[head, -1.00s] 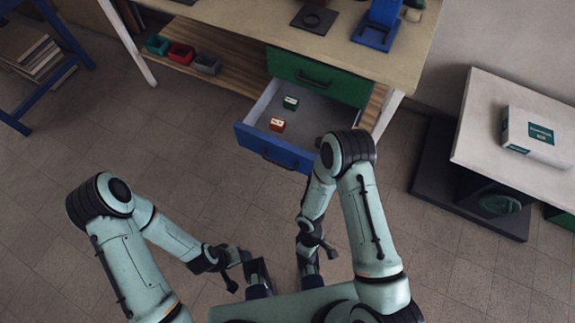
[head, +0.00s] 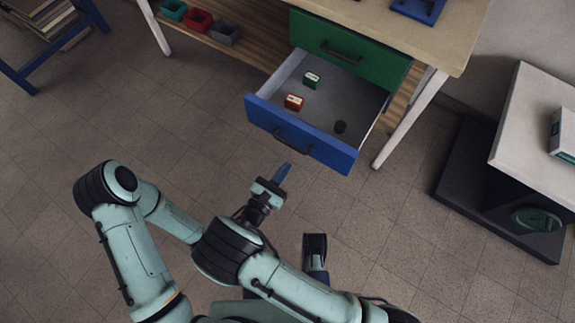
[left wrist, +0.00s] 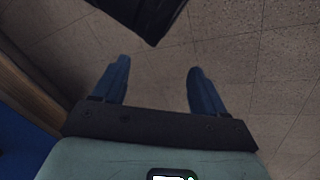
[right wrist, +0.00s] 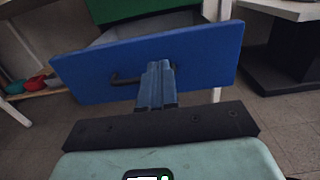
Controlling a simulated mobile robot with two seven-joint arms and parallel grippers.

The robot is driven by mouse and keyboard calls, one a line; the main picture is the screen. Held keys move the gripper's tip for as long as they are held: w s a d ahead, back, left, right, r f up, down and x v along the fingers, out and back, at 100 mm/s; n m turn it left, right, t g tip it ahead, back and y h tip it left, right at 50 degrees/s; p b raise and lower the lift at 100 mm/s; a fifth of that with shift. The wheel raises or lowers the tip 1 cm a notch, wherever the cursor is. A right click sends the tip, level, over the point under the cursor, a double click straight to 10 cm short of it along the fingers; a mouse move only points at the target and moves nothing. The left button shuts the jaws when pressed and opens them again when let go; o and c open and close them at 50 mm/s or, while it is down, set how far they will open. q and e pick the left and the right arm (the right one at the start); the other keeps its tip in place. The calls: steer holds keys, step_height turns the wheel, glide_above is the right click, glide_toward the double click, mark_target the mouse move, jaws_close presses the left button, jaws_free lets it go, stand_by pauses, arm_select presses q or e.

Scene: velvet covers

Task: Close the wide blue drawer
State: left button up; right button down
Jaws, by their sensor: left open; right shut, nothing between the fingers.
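The wide blue drawer (head: 345,158) is pulled out below a green drawer (head: 345,45) under the workbench. Its dark bar handle (head: 292,142) is on the front panel. Inside lie a green box (head: 312,80), a red-orange box (head: 294,102) and a small dark cylinder (head: 340,127). My right gripper (head: 284,172) is shut and empty, pointing at the drawer front with a small gap in the head view. In the right wrist view its fingers (right wrist: 157,82) overlap part of the handle. My left gripper (left wrist: 158,85) is open and empty over the floor, away from the drawer.
The workbench's white leg (head: 405,125) stands right of the drawer. Red (head: 198,20), teal and grey bins sit on the lower shelf. A pale-topped stand (head: 535,120) is at right, a blue-framed rack (head: 45,60) at left. The floor before the drawer is clear.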

steer(key=b, duration=0.1)
glide_toward(310, 135)
steer(key=b+x, duration=0.1)
steer(key=x, duration=0.4)
steer(key=shift+w+d, duration=0.15)
arm_select(q)
steer(key=shift+g, duration=0.5)
steer(key=shift+s+a+f, duration=0.2)
steer(key=shift+s+f, duration=0.15)
steer(key=shift+f, duration=0.3)
steer(key=shift+s+a+f, duration=0.15)
steer(key=shift+s+f, duration=0.2)
steer(key=shift+f, duration=0.35)
steer(key=shift+s+a+f, duration=0.2)
steer(key=shift+s+f, duration=0.15)
steer(key=shift+f, duration=0.3)
arm_select(e)
steer(key=shift+x, duration=0.8)
arm_select(q)
steer(key=shift+w, duration=0.1)
arm_select(e)
steer(key=shift+r, duration=0.15)
